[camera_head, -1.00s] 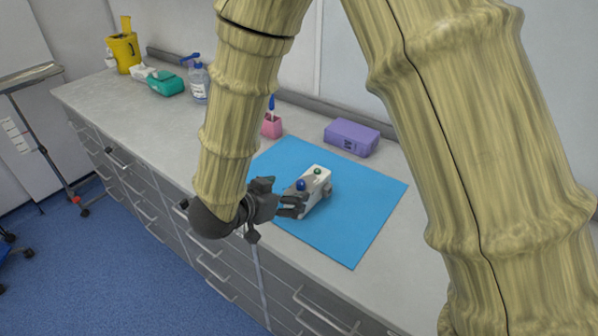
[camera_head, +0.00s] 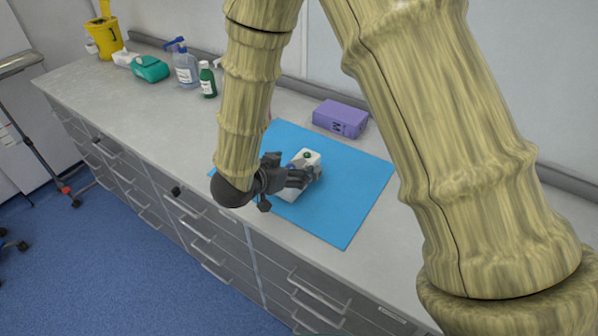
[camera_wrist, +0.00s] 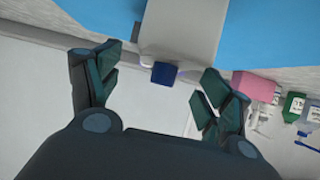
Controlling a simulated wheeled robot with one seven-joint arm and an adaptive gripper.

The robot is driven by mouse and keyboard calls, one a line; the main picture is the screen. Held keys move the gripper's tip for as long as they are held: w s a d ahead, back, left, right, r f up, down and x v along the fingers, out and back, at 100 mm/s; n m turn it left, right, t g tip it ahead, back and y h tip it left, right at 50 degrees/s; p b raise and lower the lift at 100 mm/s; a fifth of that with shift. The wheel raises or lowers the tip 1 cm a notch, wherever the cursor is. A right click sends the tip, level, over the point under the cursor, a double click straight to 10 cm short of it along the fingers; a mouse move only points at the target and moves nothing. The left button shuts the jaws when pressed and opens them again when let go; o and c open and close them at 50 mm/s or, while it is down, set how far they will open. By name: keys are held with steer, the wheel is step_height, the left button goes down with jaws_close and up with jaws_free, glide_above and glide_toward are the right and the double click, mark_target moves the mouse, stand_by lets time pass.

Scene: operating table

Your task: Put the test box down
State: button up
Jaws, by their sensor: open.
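The white test box (camera_head: 306,158) rests on the blue mat (camera_head: 345,205) on the counter, with a green knob showing on top in the head view. My gripper (camera_head: 298,178) is beside its near left end. In the wrist view, the box (camera_wrist: 180,30) is ahead of my open gripper (camera_wrist: 160,92), with its blue knob at the near end between the fingertips. The fingers stand apart, with a gap on both sides of the knob. My gripper hides part of the box in the head view.
A purple box (camera_head: 340,118) stands just behind the mat. A pink holder (camera_wrist: 257,86) shows in the wrist view. A green bottle (camera_head: 207,80), a clear pump bottle (camera_head: 186,68), a teal pack (camera_head: 150,69) and a yellow bin (camera_head: 104,36) stand at the back left. The counter's left part is clear.

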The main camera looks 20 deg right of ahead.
steer(key=shift+x, duration=1.4)
steer(key=shift+a, duration=0.15)
steer(key=c, duration=1.5)
steer(key=shift+r, duration=0.1)
